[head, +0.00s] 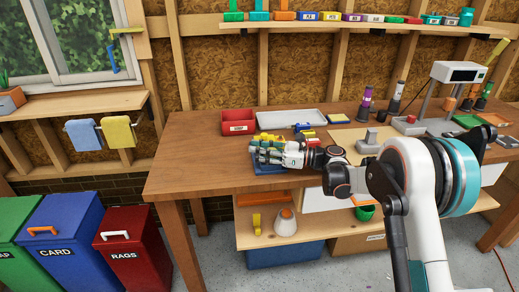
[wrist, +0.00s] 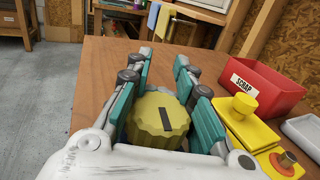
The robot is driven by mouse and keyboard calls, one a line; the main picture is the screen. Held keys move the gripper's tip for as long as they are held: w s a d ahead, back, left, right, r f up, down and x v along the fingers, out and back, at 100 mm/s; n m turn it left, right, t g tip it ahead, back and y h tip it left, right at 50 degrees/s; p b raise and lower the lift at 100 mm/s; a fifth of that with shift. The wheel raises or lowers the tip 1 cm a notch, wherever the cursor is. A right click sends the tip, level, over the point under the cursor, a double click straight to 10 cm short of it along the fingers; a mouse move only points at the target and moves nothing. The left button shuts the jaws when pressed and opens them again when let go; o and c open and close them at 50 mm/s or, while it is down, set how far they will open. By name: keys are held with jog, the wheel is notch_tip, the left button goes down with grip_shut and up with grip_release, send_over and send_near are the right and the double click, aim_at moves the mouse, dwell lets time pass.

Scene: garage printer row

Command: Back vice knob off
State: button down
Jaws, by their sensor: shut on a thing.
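A yellow ribbed knob (wrist: 158,125) with a dark bar mark on its face sits between the teal-padded fingers of my gripper (wrist: 162,85) in the wrist view. The fingers are shut on it from both sides. In the head view my gripper (head: 262,150) is low over the left part of the bench, and its fingers mostly hide the knob. A blue part (head: 268,168) shows just below the fingers. I cannot tell whether the knob is still on a screw; its far side is hidden.
A red SCRAP bin (head: 238,122) stands behind my gripper; it also shows in the wrist view (wrist: 262,85). Yellow blocks (wrist: 248,122), one with a copper-coloured stud, lie close at the right. A grey tray (head: 291,119) lies behind. The bench's left end (head: 185,155) is clear.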

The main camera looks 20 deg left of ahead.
jog(key=shift+s+n+g, duration=0.1)
jog(key=shift+n+g, duration=0.2)
jog(key=shift+g, duration=0.3)
jog(key=c, duration=1.3)
grip_release()
jog(key=shift+c, duration=0.2)
jog(key=shift+d, duration=0.15)
jog(key=v, duration=1.2)
jog(key=shift+r, duration=0.1)
